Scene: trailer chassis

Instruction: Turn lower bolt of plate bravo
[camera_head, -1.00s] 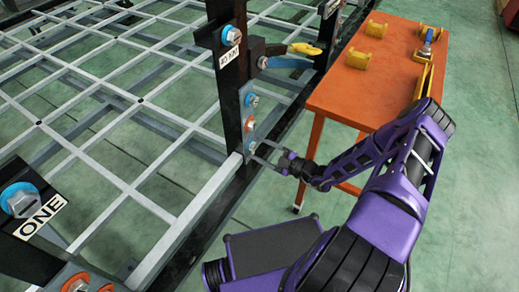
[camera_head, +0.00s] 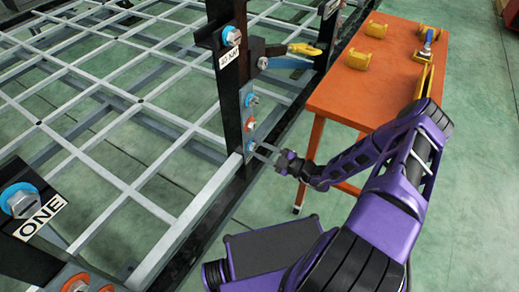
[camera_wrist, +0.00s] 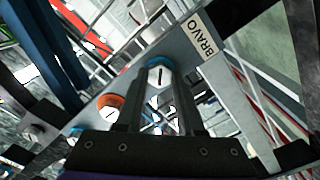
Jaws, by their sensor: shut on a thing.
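Plate bravo (camera_head: 247,112) is a grey plate on a black post, with a blue-ringed bolt (camera_head: 251,100) at the top, an orange-ringed one (camera_head: 249,125) in the middle and a blue-ringed lower bolt (camera_head: 250,146). My gripper (camera_head: 257,150) is at the lower bolt. In the wrist view its fingers (camera_wrist: 160,88) are shut on the silver head of the lower bolt (camera_wrist: 158,74), with the blue ring behind. The BRAVO label (camera_wrist: 203,38) is beside it. The orange-ringed bolt (camera_wrist: 109,102) is to the left. Finger contact is partly hidden.
An orange table (camera_head: 345,95) with yellow parts (camera_head: 376,29) and a blue-handled tool (camera_head: 429,38) stands behind and right of my arm. A yellow-and-blue clamp-like part (camera_head: 300,52) juts from the post above. The frame grid fills the left. Green floor is free at right.

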